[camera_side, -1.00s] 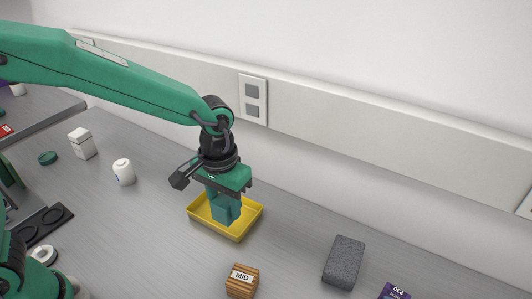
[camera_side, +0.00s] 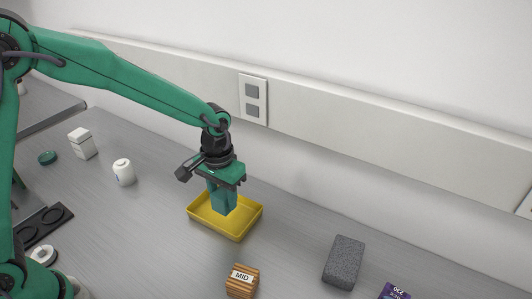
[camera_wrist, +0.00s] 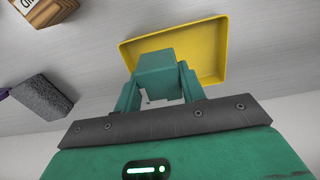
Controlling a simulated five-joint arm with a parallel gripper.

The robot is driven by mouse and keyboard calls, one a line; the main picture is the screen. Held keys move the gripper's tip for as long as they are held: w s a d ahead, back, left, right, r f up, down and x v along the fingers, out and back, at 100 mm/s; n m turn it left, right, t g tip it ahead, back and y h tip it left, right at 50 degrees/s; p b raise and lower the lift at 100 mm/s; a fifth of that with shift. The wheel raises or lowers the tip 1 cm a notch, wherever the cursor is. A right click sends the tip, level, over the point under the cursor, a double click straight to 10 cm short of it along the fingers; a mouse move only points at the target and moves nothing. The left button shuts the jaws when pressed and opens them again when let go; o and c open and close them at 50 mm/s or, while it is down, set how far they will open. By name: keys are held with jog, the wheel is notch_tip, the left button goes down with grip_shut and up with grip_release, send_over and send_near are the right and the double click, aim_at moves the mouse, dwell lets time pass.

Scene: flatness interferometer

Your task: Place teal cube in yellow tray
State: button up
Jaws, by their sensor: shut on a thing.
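The teal cube (camera_wrist: 158,72) is between the two fingers of my gripper (camera_wrist: 160,85) in the wrist view. My gripper also shows in the side view (camera_side: 223,202), pointing down over the yellow tray (camera_side: 240,231), shut on the cube. In the side view the cube is hard to tell apart from the green fingers around it. The tray shows behind the cube in the wrist view (camera_wrist: 208,58), with its rim around an otherwise empty floor. I cannot tell whether the cube touches the tray floor.
A wooden block marked MID (camera_side: 242,281) stands in front of the tray. A dark grey block (camera_side: 344,262) lies to the right, near a purple packet (camera_side: 394,292). A white jar (camera_side: 124,172) and a white box (camera_side: 82,144) stand at left. The wall (camera_side: 350,150) rises behind.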

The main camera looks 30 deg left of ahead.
aim_at(222, 190)
jog(key=shift+w+a+f, duration=1)
jog(key=shift+w+a, duration=0.25)
jog(key=shift+f, duration=2)
jog(key=shift+f, duration=0.15)
jog(key=o, duration=1.1)
jog(key=shift+o, duration=0.2)
notch_tip(222, 190, up, 12)
jog(key=shift+s+r, duration=0.1)
jog(key=shift+r, duration=0.1)
